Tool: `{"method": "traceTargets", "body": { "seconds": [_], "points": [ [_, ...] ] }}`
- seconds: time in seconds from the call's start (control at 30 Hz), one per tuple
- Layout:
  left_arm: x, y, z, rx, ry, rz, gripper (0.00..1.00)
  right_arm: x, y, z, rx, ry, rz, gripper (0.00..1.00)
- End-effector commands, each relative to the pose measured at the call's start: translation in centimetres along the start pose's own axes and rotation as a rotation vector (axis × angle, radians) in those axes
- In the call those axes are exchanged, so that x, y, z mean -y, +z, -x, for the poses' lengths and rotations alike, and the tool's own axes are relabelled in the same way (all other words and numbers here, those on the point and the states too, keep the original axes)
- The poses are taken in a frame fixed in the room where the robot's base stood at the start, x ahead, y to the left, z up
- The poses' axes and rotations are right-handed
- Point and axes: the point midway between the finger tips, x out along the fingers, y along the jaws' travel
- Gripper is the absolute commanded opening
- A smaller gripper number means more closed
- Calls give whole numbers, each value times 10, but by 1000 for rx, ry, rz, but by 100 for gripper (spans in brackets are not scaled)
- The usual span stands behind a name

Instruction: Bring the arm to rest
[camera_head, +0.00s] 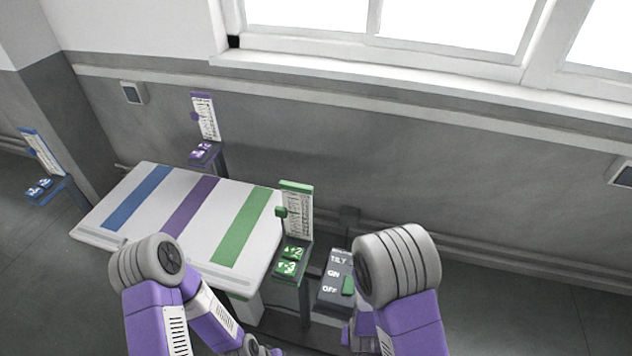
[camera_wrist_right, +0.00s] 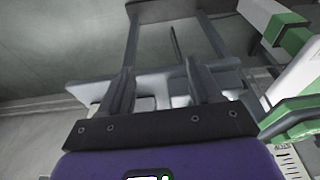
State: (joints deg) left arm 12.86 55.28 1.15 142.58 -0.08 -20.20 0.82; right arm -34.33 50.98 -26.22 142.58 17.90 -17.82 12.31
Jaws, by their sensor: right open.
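My right arm (camera_head: 405,285) comes up from the bottom right in the head view, bent, and hides part of what lies behind it. My right gripper (camera_wrist_right: 157,78) shows in the right wrist view with its two dark fingers apart and nothing between them. In the head view the right gripper is hidden or out of frame. My left arm (camera_head: 155,285) is bent at the lower left, over the near side of the striped platform. Its gripper cannot be made out.
A white platform (camera_head: 138,197) has blue, purple and green stripes. Blue (camera_head: 45,188), purple (camera_head: 205,152) and green (camera_head: 291,252) control stands surround it. A dark ON/OFF box (camera_head: 335,275) with a green switch stands beside my right arm. The wall and window are behind.

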Motion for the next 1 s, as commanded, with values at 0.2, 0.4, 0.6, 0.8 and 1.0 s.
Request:
{"method": "traceTargets", "body": {
  "seconds": [0.2, 0.4, 0.6, 0.8, 1.0],
  "points": [
    [5, 1, -12, 3, 0, 1, 0, -11, 36, -36, 135, -66, 0, 64],
    [9, 0, -24, 2, 0, 0, 0, -9, 68, -61, 242, -196, -11, 64],
    [12, 0, -31, 2, 0, 1, 0, -2, 81, -71, 277, -307, -30, 64],
    [12, 0, -32, 2, 0, 1, 0, 1, 83, -72, 281, -346, -35, 64],
    [12, 0, -32, 2, 0, 1, 0, 1, 83, -72, 281, -346, -35, 64]
  ]
}}
